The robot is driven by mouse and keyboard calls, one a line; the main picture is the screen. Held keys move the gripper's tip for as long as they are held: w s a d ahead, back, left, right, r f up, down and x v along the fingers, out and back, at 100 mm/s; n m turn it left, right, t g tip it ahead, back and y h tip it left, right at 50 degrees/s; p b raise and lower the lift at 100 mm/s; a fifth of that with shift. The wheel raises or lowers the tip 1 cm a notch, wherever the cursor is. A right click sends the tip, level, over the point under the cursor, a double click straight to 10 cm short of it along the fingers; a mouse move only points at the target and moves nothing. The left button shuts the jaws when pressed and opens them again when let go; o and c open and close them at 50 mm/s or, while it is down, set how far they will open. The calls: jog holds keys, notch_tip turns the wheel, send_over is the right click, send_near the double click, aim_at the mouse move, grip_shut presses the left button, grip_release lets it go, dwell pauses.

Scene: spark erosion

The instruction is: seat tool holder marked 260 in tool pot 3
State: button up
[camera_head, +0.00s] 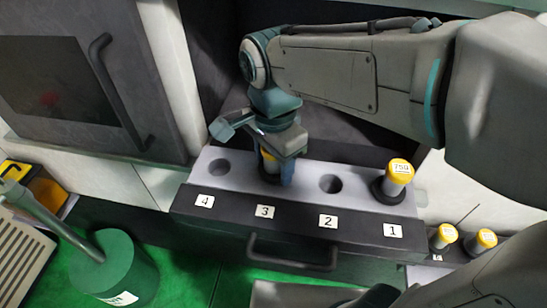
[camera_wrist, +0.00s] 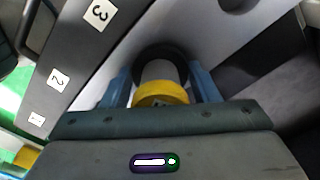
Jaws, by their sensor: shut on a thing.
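My gripper (camera_head: 274,176) points down over tool pot 3, in the grey rack (camera_head: 300,188) with labels 1 to 4. It is shut on a tool holder with a yellow cap (camera_head: 268,158), which stands upright at pot 3. In the wrist view the yellow-capped tool holder (camera_wrist: 161,92) is between the blue fingers, its dark flange (camera_wrist: 160,55) beyond. The flange is at or just above the pot; I cannot tell whether it rests there. The marking on its cap is not readable. The label 3 (camera_head: 265,212) is on the rack front.
Pot 4 (camera_head: 219,168) and pot 2 (camera_head: 330,184) are empty. Another yellow-capped holder (camera_head: 398,172) stands in pot 1. Two more yellow-capped holders (camera_head: 443,236) (camera_head: 483,240) stand at the right. A handle (camera_head: 292,262) sticks out below the rack, and a green cylinder (camera_head: 117,268) is at lower left.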

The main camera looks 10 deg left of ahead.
jog(key=shift+f+b, duration=0.3)
jog(key=shift+f, duration=0.1)
jog(key=o, duration=1.3)
jog(key=shift+o, duration=0.2)
notch_tip(320, 180, up, 14)
jog(key=shift+f, duration=0.15)
notch_tip(320, 180, up, 7)
jog(key=p, duration=0.6)
